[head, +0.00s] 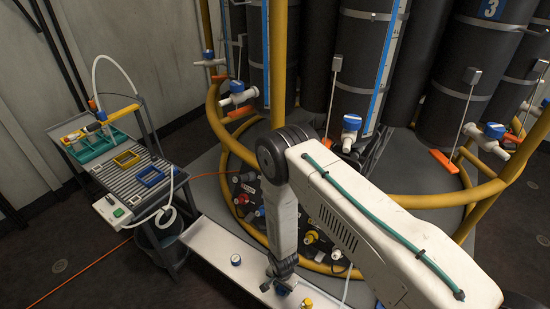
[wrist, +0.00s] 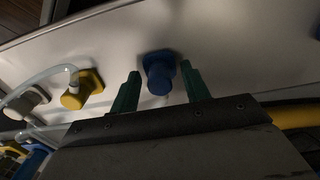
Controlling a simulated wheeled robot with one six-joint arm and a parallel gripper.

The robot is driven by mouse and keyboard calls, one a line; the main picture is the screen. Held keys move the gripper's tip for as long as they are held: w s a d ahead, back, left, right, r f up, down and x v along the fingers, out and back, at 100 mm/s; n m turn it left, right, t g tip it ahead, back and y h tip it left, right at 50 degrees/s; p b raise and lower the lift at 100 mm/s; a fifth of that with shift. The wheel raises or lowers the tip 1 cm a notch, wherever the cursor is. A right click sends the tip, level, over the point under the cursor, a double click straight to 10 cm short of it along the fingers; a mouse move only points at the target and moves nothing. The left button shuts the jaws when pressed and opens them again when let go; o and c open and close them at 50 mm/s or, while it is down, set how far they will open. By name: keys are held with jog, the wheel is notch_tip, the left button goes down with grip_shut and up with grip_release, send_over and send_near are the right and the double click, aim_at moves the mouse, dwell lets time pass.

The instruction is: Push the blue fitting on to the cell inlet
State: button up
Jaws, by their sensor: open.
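In the wrist view the blue fitting (wrist: 160,75) stands on a pale plate. It is between the two green fingers of my gripper (wrist: 161,90). The fingers are open, with a gap visible on each side of the fitting, and hold nothing. In the head view my gripper (head: 281,274) is low over the white bench plate (head: 215,248), and a bit of blue (head: 283,290) shows just below it, mostly hidden. Several blue-handled white valves, one of them in the middle (head: 351,123), sit at the dark cylinders. I cannot tell which part is the cell inlet.
A yellow fitting (wrist: 83,89) with a clear hose and a whitish fitting (wrist: 24,102) are left of the blue one. Yellow pipe rails (head: 440,200) ring the cylinders. A tool cart (head: 125,165) stands left.

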dwell(0.8)
grip_shut()
jog(key=shift+r, duration=0.1)
jog(key=shift+r, duration=2.85)
